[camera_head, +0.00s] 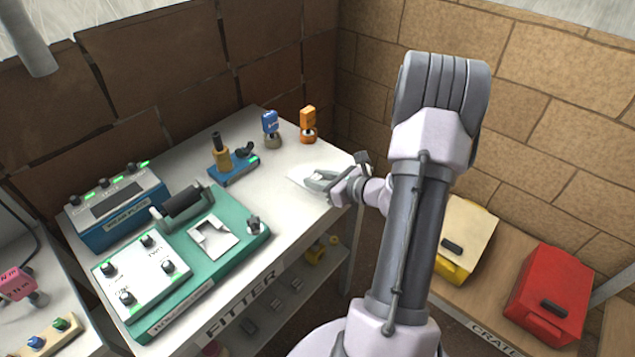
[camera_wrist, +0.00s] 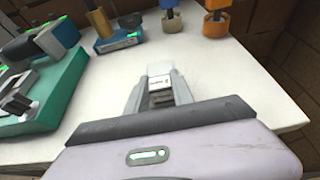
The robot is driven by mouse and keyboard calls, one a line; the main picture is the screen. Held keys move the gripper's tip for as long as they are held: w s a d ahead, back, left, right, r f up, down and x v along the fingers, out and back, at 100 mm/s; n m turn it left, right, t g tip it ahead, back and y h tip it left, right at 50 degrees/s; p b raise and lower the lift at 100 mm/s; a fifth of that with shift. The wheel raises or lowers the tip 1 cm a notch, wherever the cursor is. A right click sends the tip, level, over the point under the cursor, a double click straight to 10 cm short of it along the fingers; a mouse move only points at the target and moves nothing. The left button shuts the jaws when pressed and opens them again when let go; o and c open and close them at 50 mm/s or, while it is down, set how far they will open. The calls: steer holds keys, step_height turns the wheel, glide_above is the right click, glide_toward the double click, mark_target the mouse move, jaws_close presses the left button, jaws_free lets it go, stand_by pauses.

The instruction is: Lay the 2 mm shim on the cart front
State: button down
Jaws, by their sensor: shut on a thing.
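My gripper (camera_head: 322,181) is low over the right end of the white bench top (camera_head: 285,160), which has FITTER on its front edge.
A green press (camera_head: 225,222) and a blue box (camera_head: 117,213) fill the bench's left side. A blue fixture (camera_head: 234,168) and blue (camera_head: 270,123) and orange (camera_head: 308,120) upright tools stand behind. Yellow (camera_head: 462,240) and red (camera_head: 549,295) boxes sit at right. White surface around my gripper is clear.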

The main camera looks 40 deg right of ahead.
steer(key=c, duration=1.5)
jaws_free()
steer(key=shift+f, duration=0.15)
steer(key=shift+c, duration=0.2)
steer(key=o, duration=0.4)
steer(key=shift+o, duration=0.2)
